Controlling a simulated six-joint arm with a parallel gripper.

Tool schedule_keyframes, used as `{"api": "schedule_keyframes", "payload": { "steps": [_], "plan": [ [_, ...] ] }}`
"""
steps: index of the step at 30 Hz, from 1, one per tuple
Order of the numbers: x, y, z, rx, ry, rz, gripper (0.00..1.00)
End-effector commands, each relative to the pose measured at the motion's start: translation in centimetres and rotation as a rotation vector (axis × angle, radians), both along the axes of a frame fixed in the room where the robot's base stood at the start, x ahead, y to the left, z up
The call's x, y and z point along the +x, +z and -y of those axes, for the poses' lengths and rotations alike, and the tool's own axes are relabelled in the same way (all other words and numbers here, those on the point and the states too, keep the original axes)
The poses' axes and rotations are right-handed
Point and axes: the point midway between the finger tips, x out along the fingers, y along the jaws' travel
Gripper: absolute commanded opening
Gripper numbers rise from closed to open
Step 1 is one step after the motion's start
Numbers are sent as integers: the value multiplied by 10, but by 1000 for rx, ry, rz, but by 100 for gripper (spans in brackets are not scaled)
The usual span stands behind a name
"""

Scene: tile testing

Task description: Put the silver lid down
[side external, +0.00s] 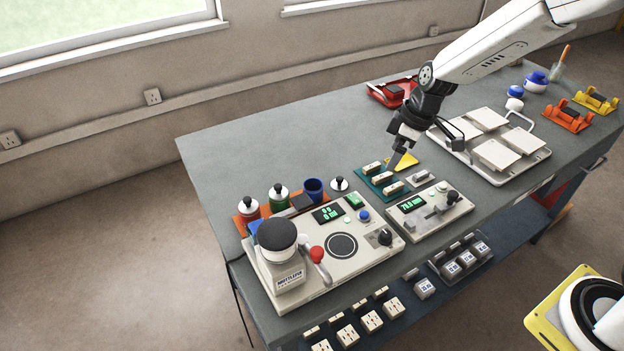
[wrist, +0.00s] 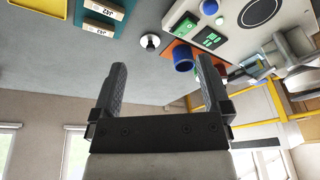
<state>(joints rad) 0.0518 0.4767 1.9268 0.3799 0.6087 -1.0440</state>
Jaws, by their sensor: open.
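The silver lid (side external: 339,184) with its black knob lies on the grey table, just behind the tester and to the right of the blue jar (side external: 313,188). In the wrist view the lid (wrist: 150,41) lies apart from the blue jar (wrist: 183,58), whose top appears open. My gripper (side external: 396,160) is above the table near the teal tray, to the right of the lid. In the wrist view its two fingers (wrist: 163,76) are spread with nothing between them. The lid shows beyond the fingertips and touches neither finger.
Red (side external: 248,208) and green (side external: 279,198) jars wear silver lids with black knobs in the orange rack. A teal tray (side external: 371,182) holds several labelled blocks. Two testers (side external: 322,283) stand at the front. A white tray (side external: 459,146) of tiles is right. The table's back left is clear.

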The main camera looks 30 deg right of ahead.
Motion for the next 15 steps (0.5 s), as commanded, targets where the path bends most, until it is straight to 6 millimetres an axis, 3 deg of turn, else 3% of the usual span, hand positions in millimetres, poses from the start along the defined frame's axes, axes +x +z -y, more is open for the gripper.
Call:
{"api": "schedule_keyframes", "payload": {
  "steps": [15],
  "plan": [
    [-132,13,12,-67,-536,-26,98]
  ]
}}
